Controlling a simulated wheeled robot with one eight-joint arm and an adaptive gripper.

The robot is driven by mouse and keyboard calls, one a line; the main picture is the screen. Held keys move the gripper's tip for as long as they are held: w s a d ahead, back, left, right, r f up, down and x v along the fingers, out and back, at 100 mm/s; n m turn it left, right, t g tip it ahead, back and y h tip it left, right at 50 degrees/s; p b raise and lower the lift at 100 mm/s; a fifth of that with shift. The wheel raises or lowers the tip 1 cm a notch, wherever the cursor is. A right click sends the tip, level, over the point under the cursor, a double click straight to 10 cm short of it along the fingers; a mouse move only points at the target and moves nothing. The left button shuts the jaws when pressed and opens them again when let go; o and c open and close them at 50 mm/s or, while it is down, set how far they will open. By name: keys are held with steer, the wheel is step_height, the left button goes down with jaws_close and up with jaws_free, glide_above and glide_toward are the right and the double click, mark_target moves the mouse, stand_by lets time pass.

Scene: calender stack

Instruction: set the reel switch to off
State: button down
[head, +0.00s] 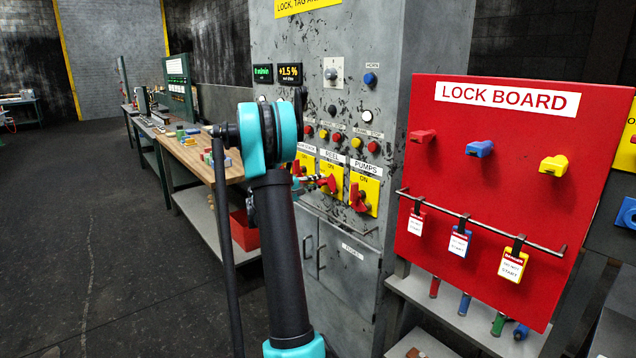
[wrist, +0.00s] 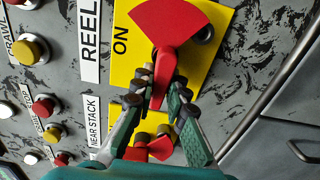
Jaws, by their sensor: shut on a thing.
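The reel switch is a red handle (wrist: 165,25) on a yellow plate (wrist: 122,62) marked ON, beside a white REEL label (wrist: 90,40) in the wrist view. Its wide end is at the top and its narrow part runs down between my fingers, across from the ON word rather than toward it. My gripper (wrist: 163,88) is shut on the narrow part. In the head view the reel plate (head: 331,172) sits between two similar plates, and my arm partly blocks the area. No OFF mark is visible.
The PUMPS switch (head: 358,198) is just right of the reel switch. Another red handle (wrist: 152,149) is close below my fingers in the wrist view. Push buttons (head: 356,142) sit above. A red lock board (head: 480,200) stands to the right, a workbench (head: 190,150) to the left.

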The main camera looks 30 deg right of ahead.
steer(key=c, duration=1.5)
jaws_free()
steer(key=shift+a, duration=0.1)
steer(key=a, duration=1.1)
steer(key=shift+s+a, duration=0.4)
steer(key=shift+s, duration=0.05)
steer(key=shift+f, duration=0.1)
